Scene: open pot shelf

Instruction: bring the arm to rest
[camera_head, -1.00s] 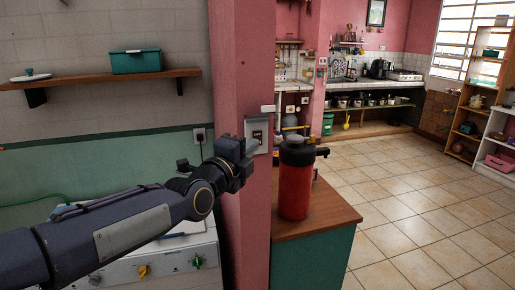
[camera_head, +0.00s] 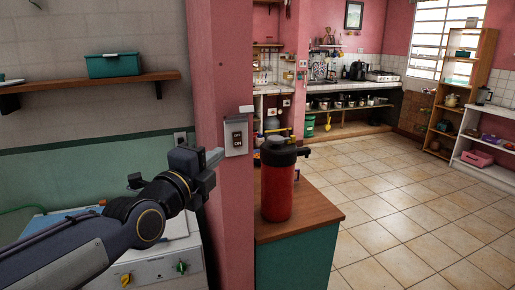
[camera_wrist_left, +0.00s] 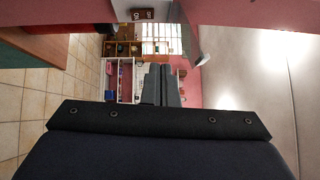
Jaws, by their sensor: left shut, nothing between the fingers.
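My left arm comes in from the left in the head view, in front of the pink pillar. My left gripper (camera_head: 213,157) is shut and empty, with its tip beside the pillar and a little to the left of the wall switch. In the left wrist view the two grey fingers of the left gripper (camera_wrist_left: 161,85) lie close together with nothing between them. My right gripper is in neither view.
A wall switch (camera_head: 236,136) is on the pink pillar (camera_head: 222,220). A red flask (camera_head: 277,190) stands on the wooden-topped counter (camera_head: 310,213) to the right. A white appliance (camera_head: 155,268) with knobs is below my arm. Open tiled floor (camera_head: 385,205) lies to the right.

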